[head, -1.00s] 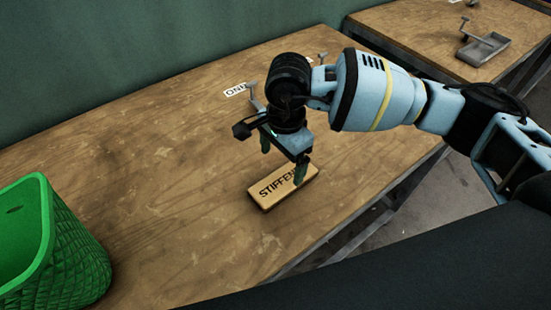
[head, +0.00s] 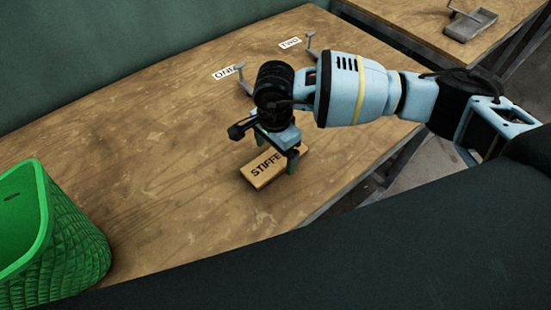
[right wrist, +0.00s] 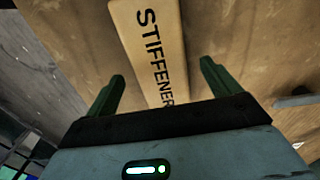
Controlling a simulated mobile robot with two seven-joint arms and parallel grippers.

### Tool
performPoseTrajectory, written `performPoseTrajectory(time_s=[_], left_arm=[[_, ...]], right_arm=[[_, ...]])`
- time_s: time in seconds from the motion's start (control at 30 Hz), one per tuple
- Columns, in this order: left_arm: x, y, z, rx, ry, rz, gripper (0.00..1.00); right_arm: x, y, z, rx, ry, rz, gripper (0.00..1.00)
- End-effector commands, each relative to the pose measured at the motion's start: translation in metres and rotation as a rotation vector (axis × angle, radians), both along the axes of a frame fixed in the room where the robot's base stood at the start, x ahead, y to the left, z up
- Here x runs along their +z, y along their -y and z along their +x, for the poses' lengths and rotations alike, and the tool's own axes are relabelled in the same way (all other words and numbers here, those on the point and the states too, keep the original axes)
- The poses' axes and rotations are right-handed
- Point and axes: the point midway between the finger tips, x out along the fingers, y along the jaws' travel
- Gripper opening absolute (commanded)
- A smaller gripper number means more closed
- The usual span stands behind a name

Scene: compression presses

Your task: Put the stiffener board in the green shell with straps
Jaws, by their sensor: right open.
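The stiffener board (head: 264,172) is a tan block with black lettering, lying flat on the wooden table. It also shows in the right wrist view (right wrist: 152,48), reaching in between the two fingers. My right gripper (head: 278,157) is open just above the board, with its green fingers on either side of it. In the right wrist view the gripper (right wrist: 163,88) holds nothing. The green shell (head: 62,238), a basket-like container with a textured wall, stands at the left front of the table. I see no straps on it. My left gripper is not in view.
Labels ONE (head: 226,72) and TWO (head: 290,43) lie towards the back of the table, near grey presses partly hidden by my arm. A second table with a grey press (head: 470,25) is at the upper right. The table between shell and board is clear.

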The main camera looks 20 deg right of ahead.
Motion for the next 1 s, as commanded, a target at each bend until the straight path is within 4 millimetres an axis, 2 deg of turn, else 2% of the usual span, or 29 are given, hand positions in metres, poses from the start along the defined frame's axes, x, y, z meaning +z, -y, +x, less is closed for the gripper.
performPoseTrajectory(time_s=[0.13,0.4,0.8,1.0], left_arm=[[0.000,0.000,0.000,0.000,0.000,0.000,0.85],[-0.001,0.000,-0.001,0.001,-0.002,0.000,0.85],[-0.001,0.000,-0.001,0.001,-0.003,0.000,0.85],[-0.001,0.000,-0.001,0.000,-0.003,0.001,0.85]], right_arm=[[-0.014,0.001,0.000,-0.001,-0.002,-0.001,0.89],[-0.017,0.001,0.000,0.000,-0.001,0.000,0.89],[-0.016,0.001,0.000,-0.001,0.000,0.000,0.38],[-0.016,0.000,0.000,-0.001,0.000,0.000,0.38]])
